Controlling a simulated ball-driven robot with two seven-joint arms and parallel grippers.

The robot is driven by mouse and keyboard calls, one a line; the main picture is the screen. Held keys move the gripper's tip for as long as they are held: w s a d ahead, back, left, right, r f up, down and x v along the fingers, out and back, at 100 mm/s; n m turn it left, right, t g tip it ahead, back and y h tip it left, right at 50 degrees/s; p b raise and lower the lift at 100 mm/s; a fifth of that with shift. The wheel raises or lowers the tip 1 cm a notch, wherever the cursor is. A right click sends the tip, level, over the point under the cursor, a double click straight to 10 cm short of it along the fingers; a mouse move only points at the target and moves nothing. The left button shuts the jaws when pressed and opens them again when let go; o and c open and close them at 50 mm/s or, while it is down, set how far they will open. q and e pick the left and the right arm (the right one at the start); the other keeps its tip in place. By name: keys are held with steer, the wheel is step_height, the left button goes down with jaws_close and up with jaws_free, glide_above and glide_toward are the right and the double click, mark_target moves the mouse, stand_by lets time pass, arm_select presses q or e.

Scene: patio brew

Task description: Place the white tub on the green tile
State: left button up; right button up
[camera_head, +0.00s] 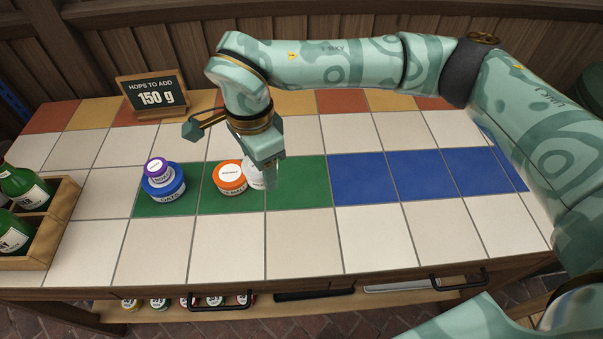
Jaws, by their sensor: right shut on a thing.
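My right gripper (268,172) points down over the green tiles and is shut on the white tub (254,177). The tub is mostly hidden by the gripper and shows only on its left side. It is close beside an orange-lidded tub (231,187), near the line between the middle and right green tiles. I cannot tell whether it touches the surface. The right green tile (305,190) is bare over its right part. My left gripper is not in view.
A purple-lidded tub (157,167) sits on a blue-lidded tub (164,191) on the left green tile. Blue tiles (364,179) to the right are clear. A wooden crate (48,225) of green bottles stands left. A 150 g sign (154,97) stands at the back.

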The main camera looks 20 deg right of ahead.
mark_target(298, 181)
steer(key=w+d+f+b, duration=0.1)
steer(key=d+f, duration=0.1)
steer(key=w+d+f, duration=0.1)
steer(key=d+f, duration=0.1)
steer(key=w+d+f+b, duration=0.1)
steer(key=d+f, duration=0.1)
steer(key=shift+w+d+b, duration=0.3)
steer(key=shift+w+d, duration=0.05)
steer(key=shift+w+d+f, duration=0.25)
steer(key=shift+d+f, duration=0.05)
steer(key=f+b, duration=0.1)
steer(key=d+f+b, duration=0.1)
steer(key=f, duration=0.1)
steer(key=f+b, duration=0.1)
steer(key=f, duration=0.1)
steer(key=shift+w+d, duration=0.15)
steer(key=shift+w, duration=0.15)
steer(key=shift+r, duration=0.2)
steer(key=o, duration=1)
steer(key=shift+f, duration=0.2)
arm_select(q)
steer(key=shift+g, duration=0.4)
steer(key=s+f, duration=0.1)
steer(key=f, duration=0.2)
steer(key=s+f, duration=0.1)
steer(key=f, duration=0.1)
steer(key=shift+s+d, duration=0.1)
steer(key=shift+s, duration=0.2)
arm_select(e)
steer(key=shift+o, duration=0.2)
